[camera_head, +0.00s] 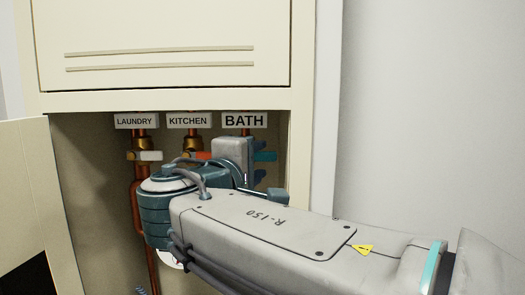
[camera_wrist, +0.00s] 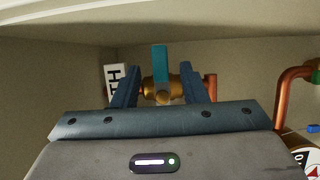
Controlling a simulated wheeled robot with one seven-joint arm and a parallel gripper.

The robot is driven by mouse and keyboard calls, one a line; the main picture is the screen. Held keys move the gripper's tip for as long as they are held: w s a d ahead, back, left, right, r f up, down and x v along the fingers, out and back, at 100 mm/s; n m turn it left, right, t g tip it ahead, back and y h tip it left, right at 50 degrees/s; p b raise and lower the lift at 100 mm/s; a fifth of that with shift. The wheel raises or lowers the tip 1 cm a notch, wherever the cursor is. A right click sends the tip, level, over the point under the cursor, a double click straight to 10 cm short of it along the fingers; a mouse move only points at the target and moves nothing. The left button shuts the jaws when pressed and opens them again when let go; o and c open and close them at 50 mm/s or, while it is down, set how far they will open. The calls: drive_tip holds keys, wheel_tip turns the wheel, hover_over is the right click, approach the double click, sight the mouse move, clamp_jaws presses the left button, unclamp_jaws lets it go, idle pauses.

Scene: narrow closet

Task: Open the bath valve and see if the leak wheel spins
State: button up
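The bath valve's teal handle (camera_head: 264,156) sticks out to the right below the BATH label (camera_head: 244,120). In the wrist view the teal handle (camera_wrist: 160,62) stands crosswise to the copper pipe, on a brass valve body (camera_wrist: 158,90). My gripper (camera_head: 256,176) is at the bath valve, and its body hides most of the valve in the head view. In the wrist view my gripper (camera_wrist: 160,70) is open, one finger on each side of the handle with gaps between. A white dial with a red mark (camera_wrist: 309,165), possibly the leak wheel, is cut off at the lower right.
The laundry valve's white handle (camera_head: 149,156) and the kitchen valve's orange-red handle (camera_head: 197,155) are left of my gripper. A copper pipe (camera_wrist: 290,92) bends at the right in the wrist view. The cabinet door (camera_head: 35,190) stands open at left; a frame post (camera_head: 299,150) is close at right.

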sight(264, 158)
drive_tip(key=shift+p+x, duration=0.3)
drive_tip(key=shift+x, duration=1.8)
clamp_jaws()
drive_tip(key=shift+f, duration=0.1)
